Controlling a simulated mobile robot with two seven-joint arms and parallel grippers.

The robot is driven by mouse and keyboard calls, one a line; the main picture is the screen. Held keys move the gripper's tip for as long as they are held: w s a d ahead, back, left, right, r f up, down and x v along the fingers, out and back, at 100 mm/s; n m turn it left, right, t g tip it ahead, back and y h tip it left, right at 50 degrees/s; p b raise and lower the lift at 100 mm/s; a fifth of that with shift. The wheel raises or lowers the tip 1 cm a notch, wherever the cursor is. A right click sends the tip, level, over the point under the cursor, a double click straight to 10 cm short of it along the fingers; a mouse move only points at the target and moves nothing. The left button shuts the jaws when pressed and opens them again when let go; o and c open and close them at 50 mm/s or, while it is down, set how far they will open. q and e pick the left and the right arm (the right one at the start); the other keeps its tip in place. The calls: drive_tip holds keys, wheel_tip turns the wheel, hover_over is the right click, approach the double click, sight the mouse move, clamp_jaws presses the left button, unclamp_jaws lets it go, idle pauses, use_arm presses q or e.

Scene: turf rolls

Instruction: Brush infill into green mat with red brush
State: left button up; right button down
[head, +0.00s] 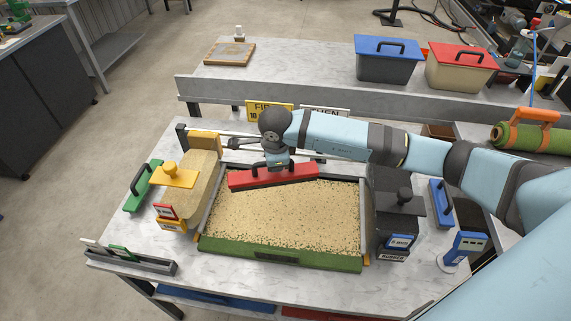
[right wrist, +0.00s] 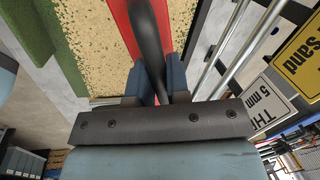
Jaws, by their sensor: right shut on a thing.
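The red brush (head: 290,179), a long block with a dark handle, lies across the far end of the green mat's frame. My right gripper (head: 277,163) is shut on its handle, reaching in from the right. In the right wrist view, the gripper's blue-grey fingers (right wrist: 156,84) pinch the dark handle above the red block (right wrist: 121,22). The green mat (head: 220,247) shows green along its front edge. Tan infill (head: 290,215) covers most of it, with darker speckles toward the right and front. My left gripper is out of view.
A green brush (head: 138,190) lies at left and a blue brush (head: 441,203) at right. Signs (head: 268,110) and rails stand behind. A slotted rack (head: 130,257) sits at front left.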

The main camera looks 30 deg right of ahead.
drive_tip(key=m+p, duration=0.1)
drive_tip(key=m, duration=0.3)
drive_tip(key=s+m+g+h+p, duration=0.1)
drive_tip(key=m+p, duration=0.1)
drive_tip(key=m, duration=0.2)
drive_tip(key=m+p, duration=0.2)
drive_tip(key=m, duration=0.1)
drive_tip(key=shift+s+d+m+g+h, duration=0.25)
drive_tip(key=shift+s+m+g+h, duration=0.05)
drive_tip(key=shift+s+m+h, duration=0.1)
drive_tip(key=m+p, duration=0.1)
drive_tip(key=m, duration=0.2)
drive_tip(key=s+m+g+p, duration=0.1)
drive_tip(key=m+p, duration=0.1)
drive_tip(key=m, duration=0.1)
drive_tip(key=s+f+m+p, duration=0.1)
drive_tip(key=m, duration=0.3)
drive_tip(key=shift+d+g+y+p, duration=0.2)
drive_tip(key=shift+g+y+p, duration=0.1)
drive_tip(key=shift+g+p, duration=0.1)
wheel_tip(320, 180, down, 7)
drive_tip(key=b, duration=0.5)
drive_tip(key=shift+r, duration=0.1)
